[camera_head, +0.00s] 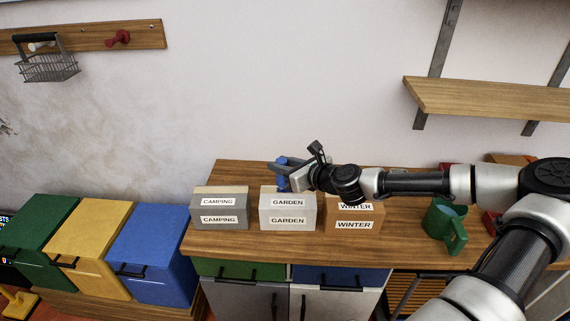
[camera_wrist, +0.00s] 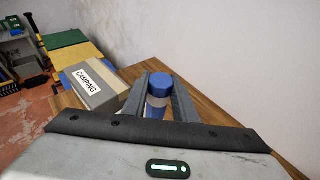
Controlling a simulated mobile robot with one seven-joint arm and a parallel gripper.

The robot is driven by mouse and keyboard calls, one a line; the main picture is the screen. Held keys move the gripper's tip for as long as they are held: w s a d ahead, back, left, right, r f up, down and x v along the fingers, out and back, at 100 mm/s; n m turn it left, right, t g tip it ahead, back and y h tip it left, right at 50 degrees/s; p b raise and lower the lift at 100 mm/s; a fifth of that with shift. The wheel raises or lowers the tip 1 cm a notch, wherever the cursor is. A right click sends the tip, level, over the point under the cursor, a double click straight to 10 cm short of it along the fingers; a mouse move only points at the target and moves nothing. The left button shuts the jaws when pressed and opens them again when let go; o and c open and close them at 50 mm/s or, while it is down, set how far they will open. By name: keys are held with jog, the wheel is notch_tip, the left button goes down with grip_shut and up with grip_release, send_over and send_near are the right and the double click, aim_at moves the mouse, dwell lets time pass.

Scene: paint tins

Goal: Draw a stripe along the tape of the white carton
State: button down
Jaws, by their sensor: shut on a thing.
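The white carton (camera_head: 288,211) stands in the middle of the row on the wooden counter, with GARDEN labels on its top and front. My gripper (camera_head: 282,166) is above its back edge, reaching in from the right. It is shut on a blue marker (camera_head: 282,183), held roughly upright. In the wrist view the marker (camera_wrist: 158,84), with a pale band around it, sits between my two dark fingers (camera_wrist: 159,90). Its lower end is hidden, so I cannot tell whether it touches the carton. The carton's tape is not clear in either view.
The grey CAMPING carton (camera_head: 220,208) stands close on the left, the brown WINTER carton (camera_head: 354,218) close on the right, partly behind my arm. A green watering can (camera_head: 444,225) stands further right. A wall shelf (camera_head: 490,98) hangs above right.

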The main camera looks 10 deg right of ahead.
jog(key=shift+a+f, duration=0.1)
jog(key=shift+a, duration=0.05)
jog(key=shift+w+a, duration=0.2)
jog(key=shift+a, duration=0.75)
notch_tip(320, 180, up, 6)
jog(key=p, duration=0.5)
dwell(0.4)
jog(key=s+f+m+t+h, duration=0.1)
jog(key=s+m+h, duration=0.4)
jog(key=s+h, duration=0.1)
jog(key=shift+s+t, duration=0.3)
jog(key=shift+s, duration=0.6)
